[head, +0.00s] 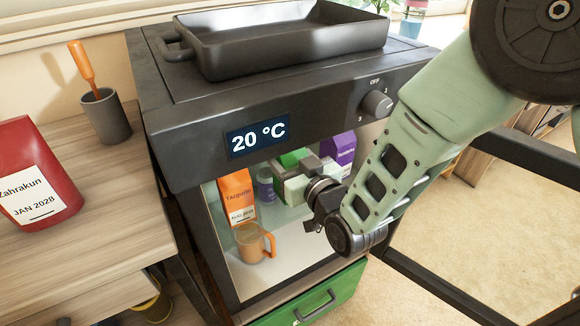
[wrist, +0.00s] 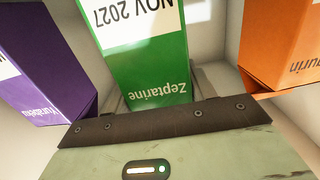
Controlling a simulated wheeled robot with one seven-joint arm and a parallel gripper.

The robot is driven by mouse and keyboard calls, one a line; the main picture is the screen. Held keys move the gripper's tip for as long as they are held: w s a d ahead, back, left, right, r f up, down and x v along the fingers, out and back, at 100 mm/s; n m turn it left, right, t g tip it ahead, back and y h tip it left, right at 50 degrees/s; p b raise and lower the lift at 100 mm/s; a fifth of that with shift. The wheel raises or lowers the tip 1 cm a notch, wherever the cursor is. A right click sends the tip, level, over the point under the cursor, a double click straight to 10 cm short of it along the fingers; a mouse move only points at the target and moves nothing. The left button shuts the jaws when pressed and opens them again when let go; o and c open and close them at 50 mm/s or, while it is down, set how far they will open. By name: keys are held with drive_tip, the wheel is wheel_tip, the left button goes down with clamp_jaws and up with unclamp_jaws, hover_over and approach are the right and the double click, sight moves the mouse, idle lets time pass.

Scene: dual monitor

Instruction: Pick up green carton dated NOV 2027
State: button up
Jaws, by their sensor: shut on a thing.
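The green carton (wrist: 150,65) fills the middle of the wrist view, with "Zeptarine" and "NOV 2027" upside down on it. In the head view, part of the green carton (head: 290,157) shows inside the lit cabinet, behind my gripper. My gripper (head: 300,180) reaches into the cabinet and is shut on this carton. In the wrist view my gripper (wrist: 158,100) spans the carton's near end. The fingers are mostly hidden behind the carton, and its base cannot be seen.
An orange carton (head: 237,194) and orange mug (head: 254,242) stand left in the cabinet; a purple carton (head: 340,149) stands right and a purple-grey jar (head: 265,184) near the middle. The open glass door's frame (head: 450,290) is at right. A black tray (head: 285,45) sits on top.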

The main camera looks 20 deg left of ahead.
drive_tip(key=shift+r, duration=0.15)
drive_tip(key=shift+r, duration=0.55)
drive_tip(key=shift+s+d+r+p, duration=0.15)
drive_tip(key=shift+d+r+p, duration=0.05)
drive_tip(key=shift+r, duration=0.4)
drive_tip(key=shift+s+d+r+p, duration=0.15)
drive_tip(key=shift+d+r, duration=0.05)
drive_tip(key=shift+r, duration=0.35)
drive_tip(key=p+v, duration=0.6)
drive_tip(key=v, duration=1.1)
drive_tip(key=shift+f, duration=0.4)
